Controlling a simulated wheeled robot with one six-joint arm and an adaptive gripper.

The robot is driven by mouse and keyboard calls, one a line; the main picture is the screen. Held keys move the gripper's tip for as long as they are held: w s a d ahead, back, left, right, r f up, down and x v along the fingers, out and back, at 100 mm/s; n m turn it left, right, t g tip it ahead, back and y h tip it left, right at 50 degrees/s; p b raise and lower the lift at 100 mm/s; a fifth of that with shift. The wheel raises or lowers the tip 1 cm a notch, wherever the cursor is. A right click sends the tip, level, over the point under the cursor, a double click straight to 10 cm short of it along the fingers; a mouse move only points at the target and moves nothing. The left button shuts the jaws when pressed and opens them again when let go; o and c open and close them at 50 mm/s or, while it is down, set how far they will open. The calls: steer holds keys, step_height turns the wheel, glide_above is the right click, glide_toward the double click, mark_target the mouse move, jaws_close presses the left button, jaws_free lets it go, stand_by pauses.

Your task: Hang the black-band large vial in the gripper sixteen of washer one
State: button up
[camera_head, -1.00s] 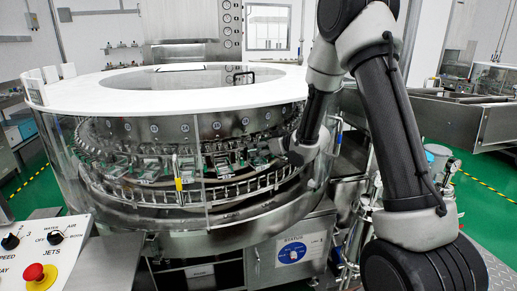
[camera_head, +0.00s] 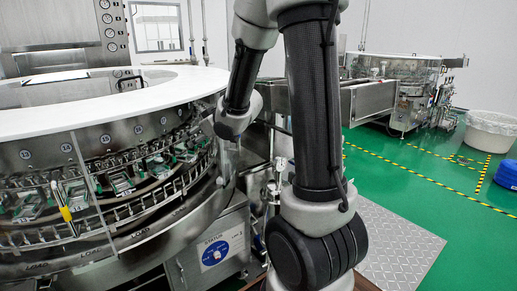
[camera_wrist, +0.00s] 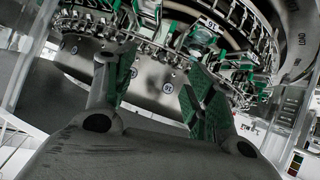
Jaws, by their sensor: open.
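The rotary washer (camera_head: 110,105) fills the left of the head view, a round steel drum with a white rim. A ring of its small grippers (camera_head: 125,183) with green parts runs around its open side. My gripper shows in the wrist view (camera_wrist: 160,88), open and empty, its two green-padded fingers apart. The washer's ring (camera_wrist: 205,40) lies beyond the fingertips, with space between. A small plate (camera_wrist: 211,24) there may read 16 upside down; I cannot be sure. In the head view my wrist is at the washer's right side and my fingers are not clear. No black-band large vial is distinguishable.
A steel trough (camera_head: 365,102) runs behind my arm. Open green floor (camera_head: 410,180) lies at right, with a white tub (camera_head: 490,130) farther off.

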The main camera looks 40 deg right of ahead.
steer(key=s+d+r+m+g+h, duration=0.1)
steer(key=s+d+r+m+h, duration=0.25)
steer(key=s+d+r, duration=0.35)
steer(key=s+a+m+g, duration=0.1)
steer(key=s+a+g, duration=0.1)
steer(key=s, duration=1.1)
steer(key=s+a+f+g, duration=0.1)
steer(key=s+g, duration=0.3)
steer(key=s, duration=0.8)
steer(key=shift+s+a+m, duration=0.35)
steer(key=shift+a, duration=0.1)
steer(key=shift+f, duration=0.1)
steer(key=shift+c, duration=0.5)
